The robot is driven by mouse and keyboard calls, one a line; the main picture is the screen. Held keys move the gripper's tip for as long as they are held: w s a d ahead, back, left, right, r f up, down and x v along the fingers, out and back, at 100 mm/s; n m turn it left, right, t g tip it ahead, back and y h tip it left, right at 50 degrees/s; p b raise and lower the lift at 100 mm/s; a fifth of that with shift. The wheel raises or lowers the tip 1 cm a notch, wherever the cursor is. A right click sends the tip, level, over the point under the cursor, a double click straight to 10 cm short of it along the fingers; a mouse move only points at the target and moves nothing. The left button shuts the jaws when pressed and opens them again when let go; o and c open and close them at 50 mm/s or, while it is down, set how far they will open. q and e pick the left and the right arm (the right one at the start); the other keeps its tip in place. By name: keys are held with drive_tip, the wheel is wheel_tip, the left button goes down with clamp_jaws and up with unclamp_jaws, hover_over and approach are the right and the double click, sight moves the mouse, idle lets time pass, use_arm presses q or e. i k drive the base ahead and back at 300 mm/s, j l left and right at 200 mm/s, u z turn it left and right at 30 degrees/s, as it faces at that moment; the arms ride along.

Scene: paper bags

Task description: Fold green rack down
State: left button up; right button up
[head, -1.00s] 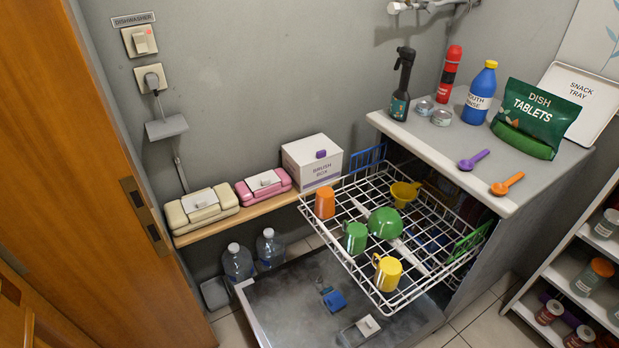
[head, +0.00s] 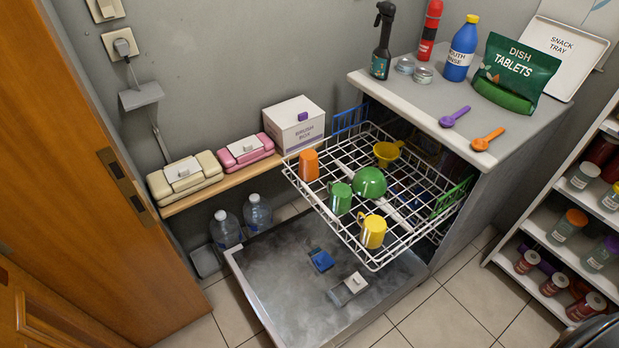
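The green rack (head: 451,198) is a small wire fold-down rack on the right side of the white wire dishwasher basket (head: 349,231). It looks raised, standing up from the basket's side. The basket is pulled out of the dishwasher, above the open door (head: 279,270). It holds an orange cup (head: 309,165), a green mug (head: 340,199), a green bowl (head: 369,183), a yellow mug (head: 373,232) and a yellow cup with a handle (head: 387,152). A blue wire rack (head: 350,119) stands at the basket's back left. Neither gripper is in view.
The counter (head: 424,101) over the dishwasher holds a spray bottle, blue bottle, dish tablets bag (head: 515,70) and two spoons. A shelf of jars (head: 567,226) stands at right. A wooden door (head: 95,160) is at left. Tiled floor (head: 450,300) is free in front.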

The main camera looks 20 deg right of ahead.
sight(447, 195)
drive_tip(key=l+z, duration=0.1)
drive_tip(key=z, duration=0.35)
drive_tip(key=l+z, duration=0.15)
drive_tip(key=z, duration=0.3)
drive_tip(key=l+z, duration=0.1)
drive_tip(key=z, duration=0.35)
drive_tip(key=k+l, duration=0.05)
